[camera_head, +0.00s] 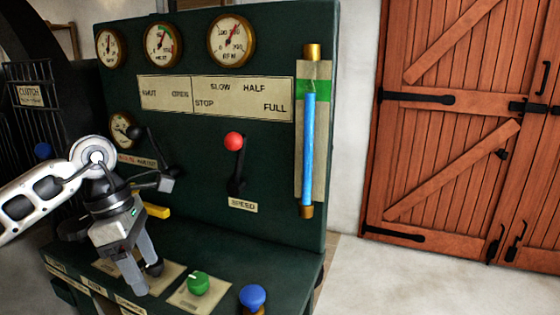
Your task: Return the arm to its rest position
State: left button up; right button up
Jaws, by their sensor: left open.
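My left arm comes in from the left, and its gripper (143,278) points down over the sloped front shelf of the dark green control panel (285,155). The jaws are open. Their tips are close to a cream plate on the shelf; I cannot tell whether they touch it. A dark rounded shape shows beside the right finger, and I cannot tell what it is. A green knob (198,283) sits just right of the gripper, apart from it. My right gripper is not in view.
A red-knobbed speed lever (234,142) and a black lever (152,150) stick out of the panel. A blue knob (252,297) is at the shelf's front right. A blue gauge tube (308,150) stands at the right. Beyond are open floor and wooden doors (450,140).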

pick_arm(q)
jog(key=s+d+f+n+g+h, duration=0.15)
jog(key=s+d+h, duration=0.3)
jog(key=d, duration=0.45)
jog(key=s+d+f+g+h, duration=0.1)
jog(key=s+d+f+h, duration=0.15)
jog(key=d+h, duration=0.45)
jog(key=s+d+r+n+t+h, duration=0.1)
jog(key=d+r+n+t+h, duration=0.55)
jog(key=n, duration=0.75)
jog(key=w+a+f+n+t+y, duration=0.1)
jog(key=a+f+n+t+y, duration=0.45)
jog(key=n, duration=0.55)
jog(key=w+a+f+n+t+y, duration=0.1)
jog(key=a+f+n+t+y, duration=0.1)
jog(key=f+n+t+y, duration=0.75)
jog(key=s+a+f+n+g+y, duration=0.1)
jog(key=s+a+f+n+g, duration=0.2)
jog(key=s+f+n, duration=0.3)
jog(key=s+a+f+n+g+y, duration=0.1)
jog(key=s+a+f+n+g, duration=0.2)
jog(key=s+f+n+g, duration=0.2)
jog(key=shift+s+f+n+p, duration=0.35)
jog(key=shift+s+n, duration=0.2)
jog(key=shift+n, duration=0.55)
dwell(0.8)
